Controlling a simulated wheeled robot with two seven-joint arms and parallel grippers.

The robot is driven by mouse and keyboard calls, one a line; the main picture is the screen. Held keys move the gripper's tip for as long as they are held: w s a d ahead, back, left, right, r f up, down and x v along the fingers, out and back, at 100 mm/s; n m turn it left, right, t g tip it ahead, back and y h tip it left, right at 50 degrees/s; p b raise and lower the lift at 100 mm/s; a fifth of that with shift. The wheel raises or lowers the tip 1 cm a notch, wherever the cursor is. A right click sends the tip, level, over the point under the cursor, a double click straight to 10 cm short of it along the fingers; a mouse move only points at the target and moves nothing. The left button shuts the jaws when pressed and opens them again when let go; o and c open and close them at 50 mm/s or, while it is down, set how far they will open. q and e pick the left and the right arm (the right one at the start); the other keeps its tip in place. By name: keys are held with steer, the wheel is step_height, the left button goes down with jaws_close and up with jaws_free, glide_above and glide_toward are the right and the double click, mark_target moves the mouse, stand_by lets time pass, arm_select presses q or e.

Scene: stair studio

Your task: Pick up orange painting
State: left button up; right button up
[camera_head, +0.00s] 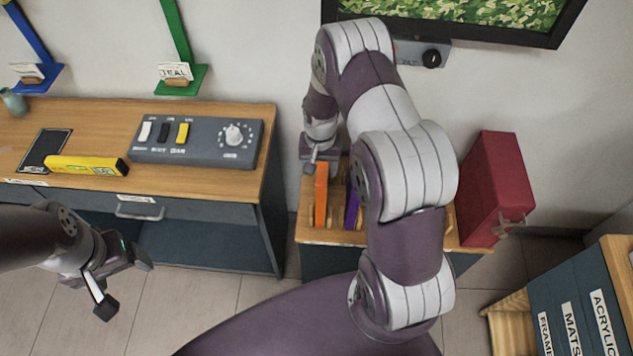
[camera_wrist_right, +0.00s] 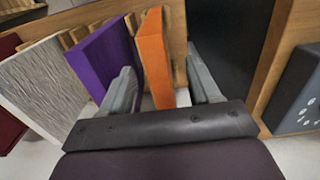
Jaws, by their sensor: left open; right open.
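The orange painting (camera_head: 321,194) stands upright on edge in a wooden rack on a low cabinet, in the middle of the head view. In the right wrist view the orange painting (camera_wrist_right: 154,57) rises between the two fingers of my right gripper (camera_wrist_right: 166,88). The fingers are open, one on each side of it, with a visible gap on the right; contact on the left is unclear. In the head view my right gripper (camera_head: 318,158) is at the painting's far top end, partly hidden by its wrist. My left gripper (camera_head: 122,281) is open and empty over the floor at left.
A purple painting (camera_wrist_right: 103,55) stands close beside the orange one, with a grey-white panel (camera_wrist_right: 43,84) beyond. A red box (camera_head: 492,188) stands right of the rack. A workbench (camera_head: 215,182) with a control box (camera_head: 196,140) and yellow level (camera_head: 87,166) is at left.

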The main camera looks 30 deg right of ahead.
steer(key=f, duration=0.6)
steer(key=f+p, duration=0.1)
steer(key=f, duration=0.1)
steer(key=shift+s+d+f, duration=0.2)
steer(key=shift+d+f, duration=0.05)
steer(key=shift+f, duration=0.15)
jaws_close()
steer(key=shift+r, duration=0.15)
